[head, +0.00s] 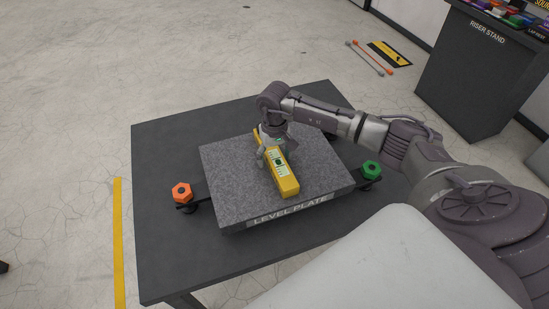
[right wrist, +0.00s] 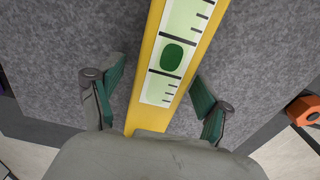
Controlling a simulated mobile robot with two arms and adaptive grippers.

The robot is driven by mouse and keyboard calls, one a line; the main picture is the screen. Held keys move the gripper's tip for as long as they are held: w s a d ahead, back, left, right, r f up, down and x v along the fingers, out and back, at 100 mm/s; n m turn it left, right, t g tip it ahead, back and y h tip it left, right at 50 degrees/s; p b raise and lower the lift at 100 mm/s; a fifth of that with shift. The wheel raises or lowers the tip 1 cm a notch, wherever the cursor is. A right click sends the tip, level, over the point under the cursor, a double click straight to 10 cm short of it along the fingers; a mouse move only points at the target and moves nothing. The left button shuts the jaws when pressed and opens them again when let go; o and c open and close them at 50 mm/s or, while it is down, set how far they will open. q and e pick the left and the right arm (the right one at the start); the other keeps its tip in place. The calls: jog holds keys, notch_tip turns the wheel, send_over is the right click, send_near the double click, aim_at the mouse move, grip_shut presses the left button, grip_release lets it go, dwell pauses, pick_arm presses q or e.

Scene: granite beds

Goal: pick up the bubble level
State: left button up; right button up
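The yellow bubble level (head: 285,183) lies on the grey granite level plate (head: 226,165) in the head view. In the right wrist view the level (right wrist: 152,50) runs between my fingers, with a green bubble (right wrist: 172,57) in its pale window. My right gripper (head: 273,150) is directly above the level in the head view. In the right wrist view my right gripper (right wrist: 155,95) is open, with one green-padded finger on each side of the level and a gap on both sides. My left gripper is not in view.
An orange hex knob (head: 182,191) sits left of the plate and a green hex knob (head: 371,169) right of it. The dark table (head: 165,250) has free room around the plate. A riser stand (head: 480,70) stands at the back right.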

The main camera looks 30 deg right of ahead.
jog(key=c, duration=1.3)
grip_shut()
jog(key=shift+r, duration=0.15)
